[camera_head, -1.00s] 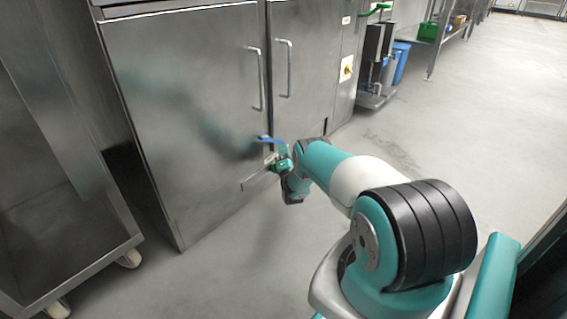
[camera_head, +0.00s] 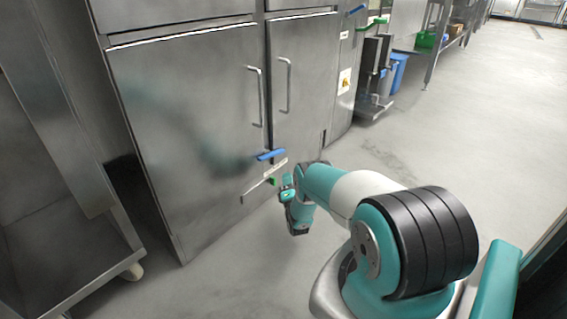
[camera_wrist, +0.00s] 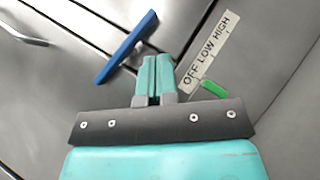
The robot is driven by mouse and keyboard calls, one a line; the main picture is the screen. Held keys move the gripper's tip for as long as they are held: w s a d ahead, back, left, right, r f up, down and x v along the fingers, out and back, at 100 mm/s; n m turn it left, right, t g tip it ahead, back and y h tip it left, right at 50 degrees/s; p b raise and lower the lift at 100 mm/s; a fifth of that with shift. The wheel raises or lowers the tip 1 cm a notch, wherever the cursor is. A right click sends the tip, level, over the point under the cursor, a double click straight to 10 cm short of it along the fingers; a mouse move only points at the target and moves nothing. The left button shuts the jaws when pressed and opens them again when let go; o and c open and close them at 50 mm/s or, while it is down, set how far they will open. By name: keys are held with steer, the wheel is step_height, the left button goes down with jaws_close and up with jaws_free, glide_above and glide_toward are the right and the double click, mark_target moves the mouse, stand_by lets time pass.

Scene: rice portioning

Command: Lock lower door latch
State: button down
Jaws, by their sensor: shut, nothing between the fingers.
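The closed grey metal doors (camera_head: 190,120) stand ahead of me. A blue lever (camera_head: 270,155), apparently the lower door latch, lies across the seam low between the left and right doors. In the wrist view the blue lever (camera_wrist: 126,48) slants just above and left of my fingertips. My gripper (camera_wrist: 153,62) has its two teal fingers together with nothing between them. In the head view my gripper (camera_head: 286,182) is in front of the doors, just below and right of the lever. I cannot tell whether the fingers touch the door.
A label reading OFF LOW HIGH (camera_wrist: 209,50) and a small green handle (camera_wrist: 214,89) are right of my fingers. Two vertical door handles (camera_head: 256,96) are above. A wheeled metal rack (camera_head: 110,260) stands at left. Open floor (camera_head: 480,140) lies to the right.

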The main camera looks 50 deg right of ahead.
steer(key=p+v, duration=0.2)
steer(key=v, duration=0.7)
steer(key=shift+s+a, duration=0.15)
steer(key=shift+s, duration=0.05)
steer(key=shift+f, duration=0.1)
